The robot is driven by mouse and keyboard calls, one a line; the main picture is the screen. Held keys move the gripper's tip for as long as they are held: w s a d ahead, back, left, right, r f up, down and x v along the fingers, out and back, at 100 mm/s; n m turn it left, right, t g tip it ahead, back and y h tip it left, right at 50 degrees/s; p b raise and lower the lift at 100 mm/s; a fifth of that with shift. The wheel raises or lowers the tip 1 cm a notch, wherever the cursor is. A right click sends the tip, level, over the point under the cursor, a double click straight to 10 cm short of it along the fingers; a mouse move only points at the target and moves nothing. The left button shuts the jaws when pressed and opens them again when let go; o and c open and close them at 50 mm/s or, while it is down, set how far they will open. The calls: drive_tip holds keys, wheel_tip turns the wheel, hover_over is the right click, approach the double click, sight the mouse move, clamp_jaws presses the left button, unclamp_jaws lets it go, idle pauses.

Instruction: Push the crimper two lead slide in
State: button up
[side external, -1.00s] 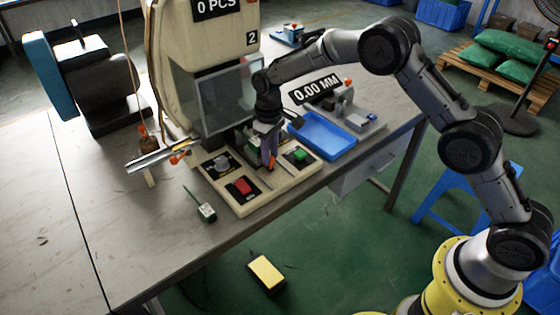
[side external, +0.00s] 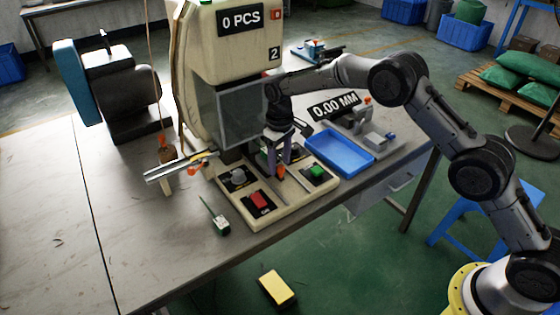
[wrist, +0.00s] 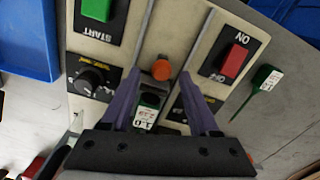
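The crimper (side external: 235,55) is a cream press with a "0 PCS" display and a "2" label. A control panel (side external: 268,212) lies at its foot. A small orange knob (side external: 281,171) stands at a slot in the panel; I take it for the slide's handle, but no label shows this. The knob also shows in the wrist view (wrist: 161,69). My gripper (side external: 276,170) points down over the panel, its two purple fingers apart. In the wrist view, the knob lies between and just beyond the fingertips (wrist: 160,78). I cannot tell whether they touch it.
A red button (side external: 260,200) and a green button (side external: 317,171) flank the slot. A green labelled piece (wrist: 147,110) shows between the fingers. A blue tray (side external: 340,153) is to the right, a green-handled tool (side external: 219,224) to the left. A metal rail (side external: 180,168) sticks out left.

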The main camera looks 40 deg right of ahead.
wheel_tip(320, 180, up, 14)
idle(0.6)
drive_tip(key=shift+f, duration=0.1)
